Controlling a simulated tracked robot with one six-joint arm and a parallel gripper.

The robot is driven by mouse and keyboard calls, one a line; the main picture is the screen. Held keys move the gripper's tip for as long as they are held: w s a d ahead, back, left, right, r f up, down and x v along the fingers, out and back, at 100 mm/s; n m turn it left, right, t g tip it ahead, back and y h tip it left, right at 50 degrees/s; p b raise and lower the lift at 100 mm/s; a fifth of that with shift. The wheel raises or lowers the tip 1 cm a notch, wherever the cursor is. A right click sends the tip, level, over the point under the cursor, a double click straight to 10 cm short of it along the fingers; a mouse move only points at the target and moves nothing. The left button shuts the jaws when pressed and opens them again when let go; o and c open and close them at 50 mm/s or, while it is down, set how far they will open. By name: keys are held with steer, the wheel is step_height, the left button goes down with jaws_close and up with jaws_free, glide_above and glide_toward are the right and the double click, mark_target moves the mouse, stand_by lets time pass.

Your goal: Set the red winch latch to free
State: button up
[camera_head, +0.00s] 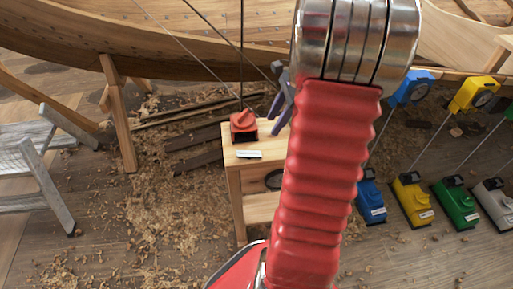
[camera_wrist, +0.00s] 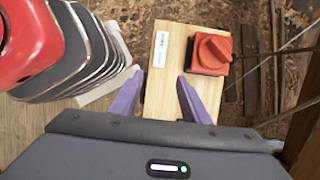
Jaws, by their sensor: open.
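The red winch (camera_head: 243,131) sits on top of a small wooden stand (camera_head: 231,162), with its raised red latch knob (camera_head: 244,117) on top. A line runs up from it. In the wrist view the red winch (camera_wrist: 204,67) and its latch (camera_wrist: 214,48) are at the upper right, beyond the right fingertip. My gripper (camera_wrist: 159,76) has two purple fingers spread apart over the stand top, with nothing between them. In the head view my gripper (camera_head: 279,103) is just right of the red winch, partly hidden by my arm. The latch's setting cannot be read.
A white label (camera_head: 249,154) lies on the stand before the winch. Blue (camera_head: 371,204), yellow (camera_head: 411,205), green (camera_head: 456,210) and grey (camera_head: 494,205) winches stand on the floor at right. The wooden hull (camera_head: 160,40) rises behind. A metal stepladder (camera_head: 50,175) is at left.

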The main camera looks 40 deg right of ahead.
mark_target(256, 153)
steer(key=x, duration=1.4)
steer(key=shift+r, duration=0.1)
steer(key=shift+c, duration=0.4)
